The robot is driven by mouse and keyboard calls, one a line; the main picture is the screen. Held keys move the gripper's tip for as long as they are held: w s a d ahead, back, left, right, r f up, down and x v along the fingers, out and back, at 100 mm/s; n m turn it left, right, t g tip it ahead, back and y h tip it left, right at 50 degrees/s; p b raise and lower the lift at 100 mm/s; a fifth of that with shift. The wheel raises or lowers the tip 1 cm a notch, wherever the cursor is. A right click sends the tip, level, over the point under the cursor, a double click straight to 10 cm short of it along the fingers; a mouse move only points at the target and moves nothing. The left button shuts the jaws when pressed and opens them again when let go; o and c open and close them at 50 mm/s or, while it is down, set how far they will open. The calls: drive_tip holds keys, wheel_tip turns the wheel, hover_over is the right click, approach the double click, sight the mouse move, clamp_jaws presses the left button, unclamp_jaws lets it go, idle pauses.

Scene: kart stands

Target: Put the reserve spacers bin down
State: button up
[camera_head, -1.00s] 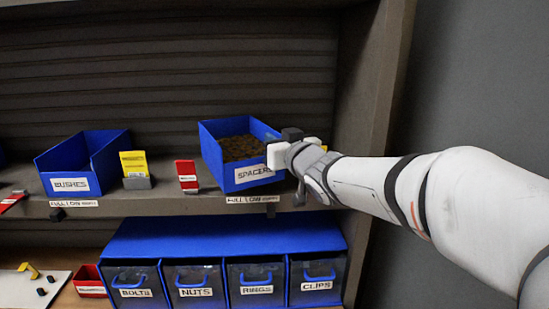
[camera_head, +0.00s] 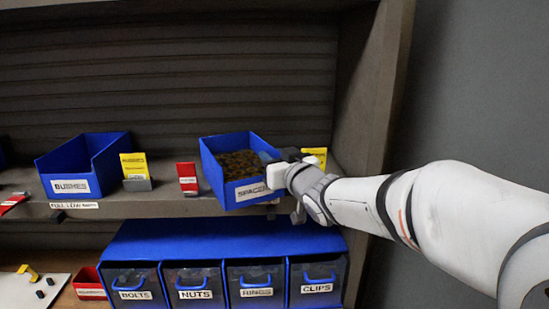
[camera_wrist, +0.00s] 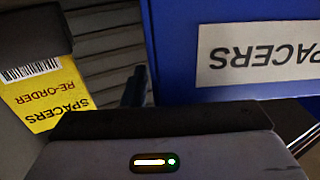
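The blue spacers bin (camera_head: 236,192), labelled SPACERS and holding brown pieces, is at the right end of the upper shelf (camera_head: 150,205). Its front hangs over the shelf's front edge and covers part of it. I cannot tell whether its base touches the shelf. My gripper (camera_head: 280,160) is at the bin's right front corner and appears shut on its right wall; the fingertips are mostly hidden. In the wrist view the bin's labelled front (camera_wrist: 190,60) shows upside down at the upper right.
A yellow spacers re-order card (camera_head: 316,156) stands behind my gripper, close in the wrist view (camera_wrist: 40,95). A red card (camera_head: 187,178) stands just left of the bin. A yellow card (camera_head: 134,166) and bushes bin (camera_head: 72,187) are further left. A blue drawer unit (camera_head: 220,238) is below.

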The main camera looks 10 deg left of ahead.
drive_tip(key=shift+r, duration=0.2)
drive_tip(key=b+v, duration=0.1)
drive_tip(key=v, duration=1.1)
drive_tip(key=s+d+f+m+g+h, duration=0.25)
drive_tip(key=d+f+h, duration=0.3)
drive_tip(key=d, duration=0.35)
drive_tip(key=s+d+f+m+g+h, duration=0.1)
drive_tip(key=s+d+f+m+h, duration=0.1)
drive_tip(key=d+f+m+h, duration=0.4)
drive_tip(key=s+d+f+g, duration=0.2)
drive_tip(key=s+f+g, duration=0.2)
drive_tip(key=s, duration=0.3)
drive_tip(key=s+d+f+n+g, duration=0.1)
drive_tip(key=s+d+f+g, duration=0.2)
drive_tip(key=s+f, duration=0.2)
drive_tip(key=shift+s+f+g+y, duration=0.2)
drive_tip(key=shift+s+g+y, duration=0.15)
drive_tip(key=shift+s, duration=0.5)
drive_tip(key=shift+c, duration=0.3)
